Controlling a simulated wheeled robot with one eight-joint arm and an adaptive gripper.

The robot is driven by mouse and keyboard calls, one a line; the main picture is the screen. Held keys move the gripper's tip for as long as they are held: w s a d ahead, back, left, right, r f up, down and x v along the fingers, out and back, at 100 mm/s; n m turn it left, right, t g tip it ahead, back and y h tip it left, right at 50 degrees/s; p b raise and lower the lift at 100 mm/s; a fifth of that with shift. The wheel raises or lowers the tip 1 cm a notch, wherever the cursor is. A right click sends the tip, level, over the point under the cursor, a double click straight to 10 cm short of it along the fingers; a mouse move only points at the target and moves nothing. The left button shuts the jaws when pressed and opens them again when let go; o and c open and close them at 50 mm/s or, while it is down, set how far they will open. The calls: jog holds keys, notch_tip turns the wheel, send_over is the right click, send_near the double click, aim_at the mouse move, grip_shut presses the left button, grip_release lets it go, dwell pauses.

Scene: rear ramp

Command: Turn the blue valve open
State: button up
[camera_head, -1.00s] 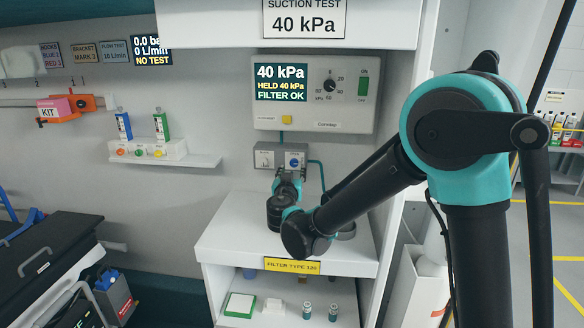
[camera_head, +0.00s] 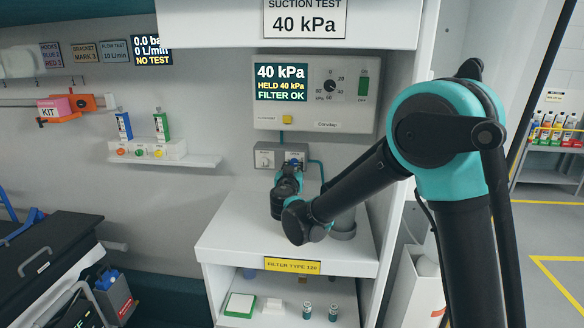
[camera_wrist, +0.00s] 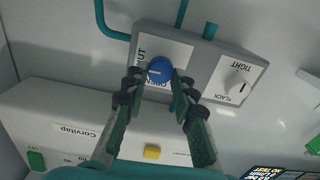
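The blue valve (camera_wrist: 160,70) is a round knob on a grey wall plate (camera_wrist: 143,34), with a short white mark across its left part in the wrist view. Letters ending in "UT" show above left of it; "OPEN" below is partly covered by my fingers. My gripper (camera_wrist: 157,79) is open, one dark finger on each side of the knob. Small gaps seem to show beside it; I cannot tell whether either finger touches. In the head view the blue valve (camera_head: 294,161) shows just above my gripper (camera_head: 290,170), which partly covers its lower edge.
A white TIGHT/SLACK knob (camera_wrist: 238,86) sits beside the valve on the same plate. The suction unit (camera_head: 314,95) above reads 40 kPa, HELD 40 kPa, FILTER OK. A teal hose (camera_head: 321,174) runs from the plate. A white shelf (camera_head: 235,230) lies below, with a grey cup (camera_head: 343,228).

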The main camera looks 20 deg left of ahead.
jog(key=shift+d, duration=0.1)
grip_shut()
jog(key=n, duration=0.3)
jog(key=shift+n, duration=0.4)
jog(key=n, duration=0.8)
jog(key=shift+f+n, duration=0.1)
jog(key=shift+n, duration=0.3)
jog(key=n, duration=0.4)
jog(key=shift+n, duration=0.4)
